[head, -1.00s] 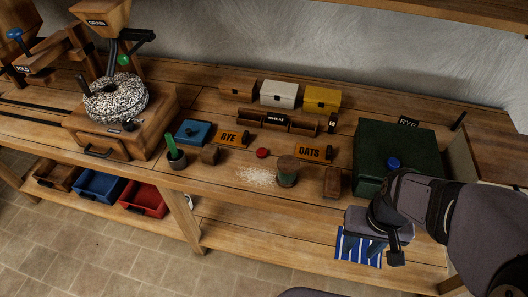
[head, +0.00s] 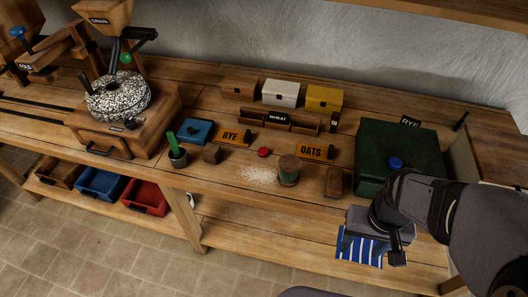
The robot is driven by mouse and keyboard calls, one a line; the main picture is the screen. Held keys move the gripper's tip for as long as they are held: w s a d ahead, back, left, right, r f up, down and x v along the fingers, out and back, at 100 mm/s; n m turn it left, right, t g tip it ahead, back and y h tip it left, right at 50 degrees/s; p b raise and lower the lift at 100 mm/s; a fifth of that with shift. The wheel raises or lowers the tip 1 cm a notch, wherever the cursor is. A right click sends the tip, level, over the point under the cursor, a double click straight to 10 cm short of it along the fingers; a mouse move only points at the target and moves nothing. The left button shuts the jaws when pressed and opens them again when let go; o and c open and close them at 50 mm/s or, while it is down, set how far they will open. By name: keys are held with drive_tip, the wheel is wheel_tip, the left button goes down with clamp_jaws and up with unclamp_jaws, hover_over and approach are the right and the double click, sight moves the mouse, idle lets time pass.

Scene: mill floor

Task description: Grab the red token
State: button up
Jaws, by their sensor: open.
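The red token (head: 264,152) is a small round red piece. It lies on the wooden bench top, between the RYE plate and the OATS plate, just behind a patch of pale spilled grain. My gripper (head: 368,250) is at the lower right, in front of the bench's front edge and above a blue-and-white striped cloth. It is open, with nothing seen between its fingers. It is well to the right of the token and nearer the camera.
The OATS plate (head: 316,150), a wooden block (head: 334,182) and a large green box (head: 395,150) are to the right.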

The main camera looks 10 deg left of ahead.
wheel_tip(320, 180, up, 5)
drive_tip(key=w+a+r+t, duration=0.1)
drive_tip(key=w+a, duration=0.3)
drive_tip(key=w, duration=0.4)
drive_tip(key=w+a+n, duration=0.1)
drive_tip(key=w+a, duration=0.4)
drive_tip(key=w+a+t, duration=0.1)
drive_tip(key=w+a, duration=0.3)
drive_tip(key=a, duration=0.1)
drive_tip(key=w+a+n+t, duration=0.1)
drive_tip(key=w+a, duration=0.4)
drive_tip(key=a, duration=0.1)
drive_tip(key=shift+w+n, duration=0.3)
drive_tip(key=w+a+f+t+y, duration=0.1)
drive_tip(key=w+a, duration=0.2)
drive_tip(key=a, duration=0.8)
approach(263, 152)
drive_tip(key=shift+w+f+n+p, duration=0.1)
drive_tip(key=shift+f+n+p, duration=0.3)
drive_tip(key=shift+f, duration=0.35)
drive_tip(key=shift+w+f, duration=0.25)
drive_tip(key=shift+f, duration=0.35)
